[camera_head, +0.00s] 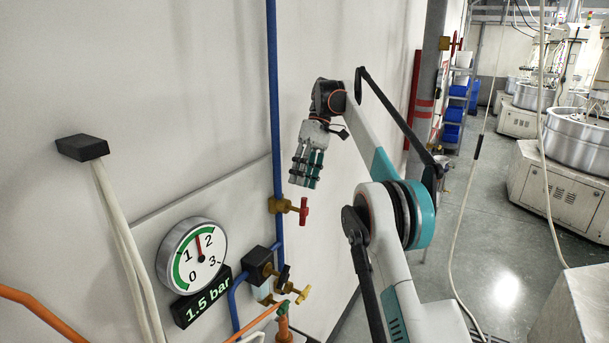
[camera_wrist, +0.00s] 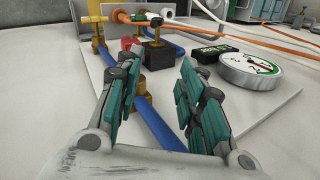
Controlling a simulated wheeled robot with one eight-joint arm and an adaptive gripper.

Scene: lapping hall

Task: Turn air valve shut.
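The air valve has a brass body (camera_head: 281,205) on a vertical blue pipe (camera_head: 275,110) and a red handle (camera_head: 303,210). The handle looks roughly in line with the pipe. My gripper (camera_head: 303,180) is just above the valve, fingers pointing down, apart from the handle. In the wrist view my gripper (camera_wrist: 156,70) has its two teal-padded fingers spread with nothing between them. The red handle (camera_wrist: 130,43) shows beyond the left fingertip, partly hidden. A round gauge (camera_head: 192,256) has its needle between 1 and 2, and a display (camera_head: 208,298) reads 1.5 bar.
Below the valve is a black block (camera_head: 259,265) with smaller brass fittings (camera_head: 303,294) and an orange hose. A black box (camera_head: 82,148) with pale cables is on the wall at left. A grey column (camera_head: 428,90) stands right of my arm. Open floor lies farther right.

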